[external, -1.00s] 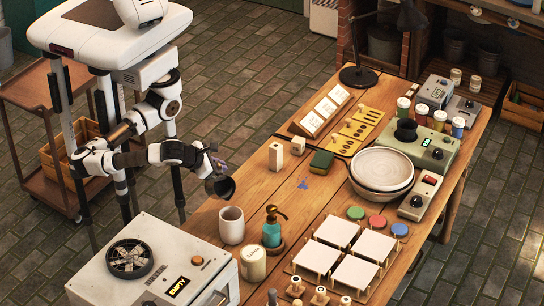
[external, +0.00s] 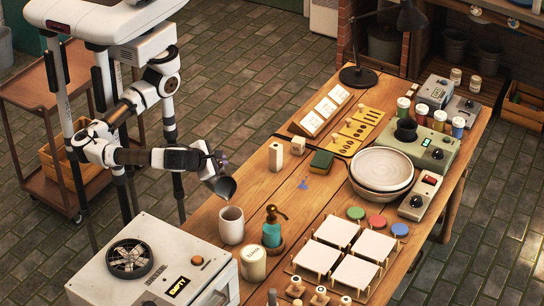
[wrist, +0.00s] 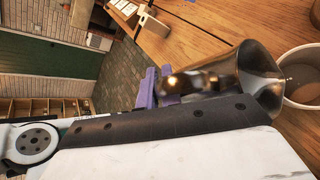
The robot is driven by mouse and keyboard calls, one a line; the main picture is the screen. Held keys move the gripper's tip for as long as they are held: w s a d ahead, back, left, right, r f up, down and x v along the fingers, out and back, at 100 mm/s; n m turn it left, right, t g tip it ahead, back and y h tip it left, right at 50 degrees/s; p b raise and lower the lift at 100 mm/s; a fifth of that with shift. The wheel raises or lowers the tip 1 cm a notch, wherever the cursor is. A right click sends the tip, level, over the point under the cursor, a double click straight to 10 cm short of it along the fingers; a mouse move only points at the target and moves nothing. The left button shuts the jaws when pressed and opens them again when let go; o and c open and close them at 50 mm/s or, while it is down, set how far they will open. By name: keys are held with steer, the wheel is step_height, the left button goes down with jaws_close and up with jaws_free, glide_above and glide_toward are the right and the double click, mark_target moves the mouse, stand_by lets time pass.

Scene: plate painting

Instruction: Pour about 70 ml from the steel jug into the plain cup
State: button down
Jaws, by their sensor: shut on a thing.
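The steel jug (external: 225,188) is held by my gripper (external: 215,162) above the left edge of the table. It is tilted, with its mouth close above the plain cup (external: 231,226), a pale cup standing upright. In the wrist view the shiny jug (wrist: 258,80) lies over on its side, its mouth turned toward the cup's rim (wrist: 288,95). The purple fingers of my gripper (wrist: 152,88) are shut on the jug's handle side; the exact contact is partly hidden. I cannot tell whether liquid is flowing, or the level in the cup.
A lettered cream jar (external: 252,264) and a teal pump bottle (external: 272,232) stand close to the cup. A grey box with a fan (external: 180,250) is in front. White tiles (external: 362,256) and stacked bowls (external: 382,167) lie to the right. The table behind the cup is partly clear.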

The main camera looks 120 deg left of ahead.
mark_target(221, 161)
steer(key=shift+w+d+r+y+p, duration=0.25)
steer(key=shift+r+p, duration=0.3)
steer(key=shift+p, duration=0.45)
steer(key=shift+w+f+m, duration=0.1)
steer(key=shift+w+m, duration=0.05)
steer(key=shift+m, duration=0.15)
steer(key=shift+d, duration=0.1)
steer(key=shift+w+d+r+m+g+y, duration=0.3)
steer(key=shift+w+d+r+g+y, duration=0.25)
steer(key=shift+w, duration=0.25)
stand_by(0.6)
steer(key=shift+s, duration=0.1)
steer(key=shift+b, duration=0.35)
stand_by(0.4)
